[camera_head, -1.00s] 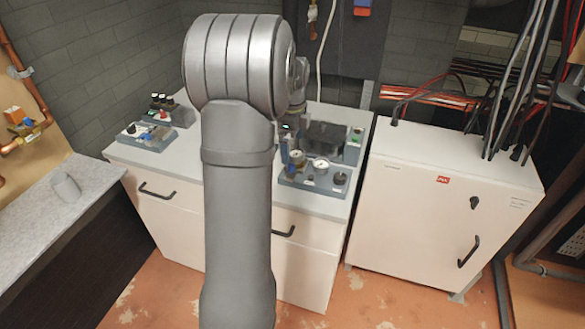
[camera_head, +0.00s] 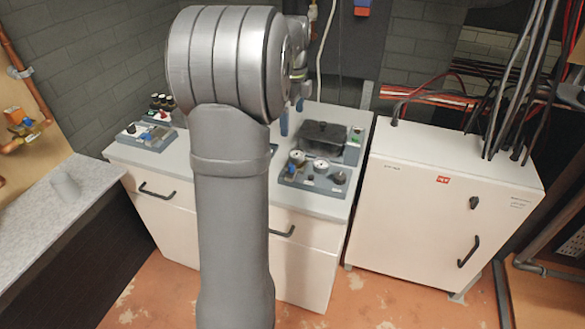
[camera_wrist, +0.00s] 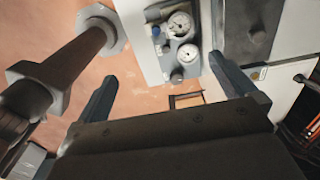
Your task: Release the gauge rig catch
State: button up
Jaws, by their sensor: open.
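The gauge rig (camera_head: 316,180) is a blue-grey base on the right part of the bench, with two round white dials, a blue part at its left and a dark knob at its right. Its dials also show at the top of the wrist view (camera_wrist: 181,24). I cannot tell which part is the catch. My gripper (camera_head: 291,116) is open and empty, with blue-grey fingers, above the bench and behind the rig in the head view. In the wrist view its fingers (camera_wrist: 162,70) are wide apart, with the rig beyond them and touching neither.
A dark box unit (camera_head: 325,134) stands right behind the rig. A second panel with knobs (camera_head: 146,136) sits at the bench's left. A white cabinet (camera_head: 435,205) with cables stands to the right. My arm hides the middle of the bench.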

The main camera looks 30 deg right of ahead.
jog(key=shift+r, duration=0.5)
